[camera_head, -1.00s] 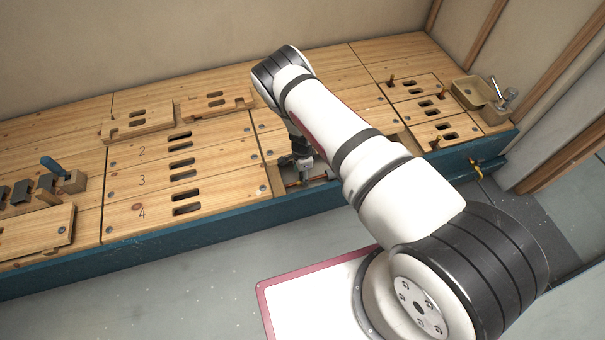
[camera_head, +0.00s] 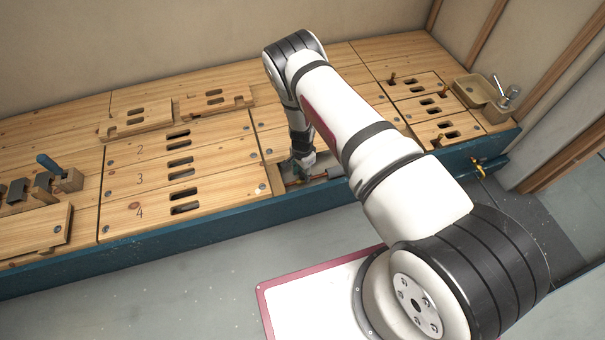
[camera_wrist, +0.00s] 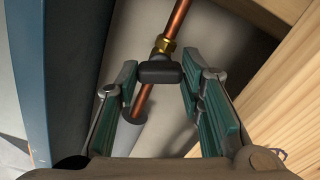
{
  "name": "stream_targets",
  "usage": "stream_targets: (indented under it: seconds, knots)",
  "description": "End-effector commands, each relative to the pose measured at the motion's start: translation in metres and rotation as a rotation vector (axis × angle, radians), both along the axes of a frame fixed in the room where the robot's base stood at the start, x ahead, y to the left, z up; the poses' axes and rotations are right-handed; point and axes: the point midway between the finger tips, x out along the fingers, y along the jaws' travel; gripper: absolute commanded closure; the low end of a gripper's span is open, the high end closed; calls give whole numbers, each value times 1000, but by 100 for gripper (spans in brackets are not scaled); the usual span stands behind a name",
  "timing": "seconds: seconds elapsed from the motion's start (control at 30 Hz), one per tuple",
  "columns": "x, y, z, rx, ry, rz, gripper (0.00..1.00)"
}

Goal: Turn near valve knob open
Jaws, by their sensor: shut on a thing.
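In the wrist view a black valve knob (camera_wrist: 160,73) sits beside a brass fitting (camera_wrist: 164,45) on a copper pipe (camera_wrist: 178,18). My gripper (camera_wrist: 159,82) has its green-padded fingers on either side of the knob and is shut on it. In the head view my gripper (camera_head: 303,176) reaches down into an opening at the front of the wooden bench top (camera_head: 225,150). The knob itself is hidden there by my gripper and arm. The handle's turn angle is hard to judge.
A wooden wall (camera_wrist: 285,85) of the opening is close on the right in the wrist view, and a blue rail (camera_wrist: 33,80) runs on the left. Slotted wooden panels and a small basin (camera_head: 475,90) lie on the bench. The grey floor (camera_head: 190,285) in front is clear.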

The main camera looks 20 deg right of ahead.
Motion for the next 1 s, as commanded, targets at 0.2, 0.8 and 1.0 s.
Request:
stream_targets:
  seconds: [0.2,0.8,1.0]
  knots:
    - [0,-1,-1,0,0,206,93]
    - [1,-1,-1,-1,-1,774,93]
    - [0,-1,-1,-1,-2,943,93]
